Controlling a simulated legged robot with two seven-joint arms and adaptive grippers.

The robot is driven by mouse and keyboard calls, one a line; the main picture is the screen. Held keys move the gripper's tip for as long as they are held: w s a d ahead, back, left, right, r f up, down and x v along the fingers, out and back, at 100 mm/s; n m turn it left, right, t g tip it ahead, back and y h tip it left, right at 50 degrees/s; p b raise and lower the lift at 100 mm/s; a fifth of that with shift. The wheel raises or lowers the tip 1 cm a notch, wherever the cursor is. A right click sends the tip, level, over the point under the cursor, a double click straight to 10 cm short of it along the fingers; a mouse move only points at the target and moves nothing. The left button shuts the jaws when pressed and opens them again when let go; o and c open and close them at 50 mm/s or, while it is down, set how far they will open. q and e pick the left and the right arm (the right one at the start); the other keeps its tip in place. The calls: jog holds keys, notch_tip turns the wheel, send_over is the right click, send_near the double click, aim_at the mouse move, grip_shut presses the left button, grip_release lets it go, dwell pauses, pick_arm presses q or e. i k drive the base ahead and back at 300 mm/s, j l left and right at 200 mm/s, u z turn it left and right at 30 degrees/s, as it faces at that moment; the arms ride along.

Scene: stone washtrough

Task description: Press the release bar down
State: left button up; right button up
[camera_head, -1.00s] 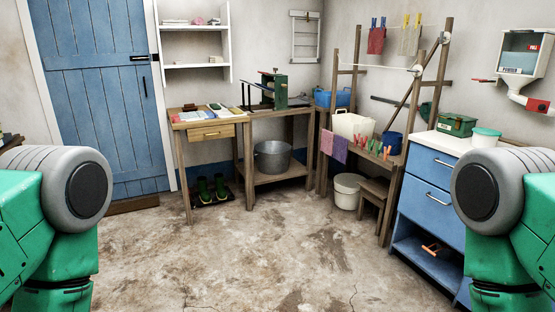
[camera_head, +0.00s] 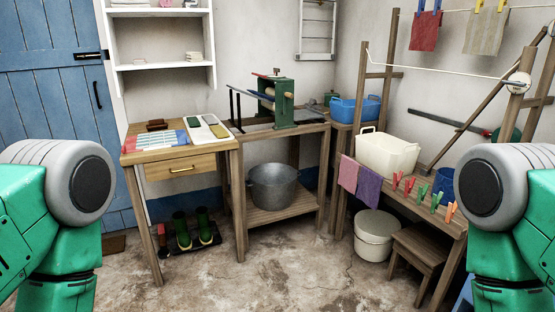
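A green mangle (camera_head: 276,100) with pale rollers stands on the wooden bench against the back wall. A red piece (camera_head: 268,75) shows at its top; it may be the release bar, but it is too small to tell. A dark blue flat board (camera_head: 238,93) slopes out from the mangle's left side. My two green and grey arms fill the left and right edges of the head view. Both grippers are out of the picture, and neither arm touches the mangle.
A wooden table (camera_head: 185,152) with trays and a striped cloth stands left of the mangle bench. A metal tub (camera_head: 273,186) sits on the bench's lower shelf. A stool (camera_head: 424,250) and a lidded bucket (camera_head: 376,234) stand at right. The middle floor (camera_head: 290,270) is clear.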

aim_at(259, 75)
jog(key=i, duration=2.2)
jog(key=i+l+u, duration=0.15)
jog(key=i+u, duration=0.2)
jog(key=i, duration=0.4)
